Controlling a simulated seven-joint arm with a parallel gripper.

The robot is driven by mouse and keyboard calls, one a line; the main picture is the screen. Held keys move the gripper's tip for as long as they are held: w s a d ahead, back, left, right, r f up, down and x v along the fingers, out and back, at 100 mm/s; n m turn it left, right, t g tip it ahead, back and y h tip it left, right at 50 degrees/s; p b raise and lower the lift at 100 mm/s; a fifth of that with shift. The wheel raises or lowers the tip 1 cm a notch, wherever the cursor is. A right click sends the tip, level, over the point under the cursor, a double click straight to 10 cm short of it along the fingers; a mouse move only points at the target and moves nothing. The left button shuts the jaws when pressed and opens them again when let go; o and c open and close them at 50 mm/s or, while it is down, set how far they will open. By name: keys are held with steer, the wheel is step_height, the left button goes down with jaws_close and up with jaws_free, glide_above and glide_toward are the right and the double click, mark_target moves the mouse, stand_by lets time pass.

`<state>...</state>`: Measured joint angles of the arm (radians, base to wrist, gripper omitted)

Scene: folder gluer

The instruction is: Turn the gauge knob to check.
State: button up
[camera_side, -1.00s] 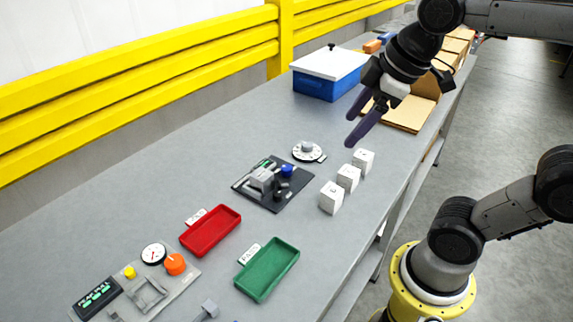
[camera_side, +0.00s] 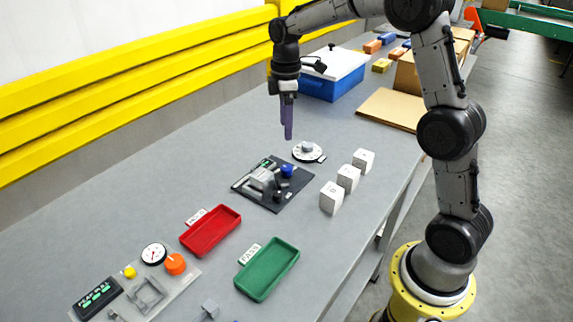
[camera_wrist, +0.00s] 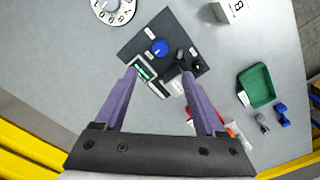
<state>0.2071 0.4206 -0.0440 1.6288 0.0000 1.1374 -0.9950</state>
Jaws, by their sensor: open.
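A dark plate (camera_side: 289,197) on the bench bears a grey fixture (camera_side: 262,179), a small green-lit display and a blue knob (camera_side: 287,171). The blue knob also shows in the wrist view (camera_wrist: 159,47), ahead of my fingertips. A numbered white dial with a grey knob (camera_side: 307,151) lies just behind the plate; its edge shows in the wrist view (camera_wrist: 118,10). An orange knob (camera_side: 175,264) sits beside a round white gauge (camera_side: 154,254) on a grey panel. My gripper (camera_side: 287,137) is open, empty and pointing down, above the bench near the dial and the plate.
Three white cubes (camera_side: 347,178) stand right of the plate. A red tray (camera_side: 211,232) and a green tray (camera_side: 268,271) lie in front. A blue box with a white lid (camera_side: 330,75) stands behind. Yellow rails (camera_side: 140,85) run along the bench's left side.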

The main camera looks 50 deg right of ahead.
mark_target(286, 167)
step_height(286, 167, down, 14)
steer(key=shift+r, duration=0.2)
steer(key=shift+c, duration=0.4)
jaws_close()
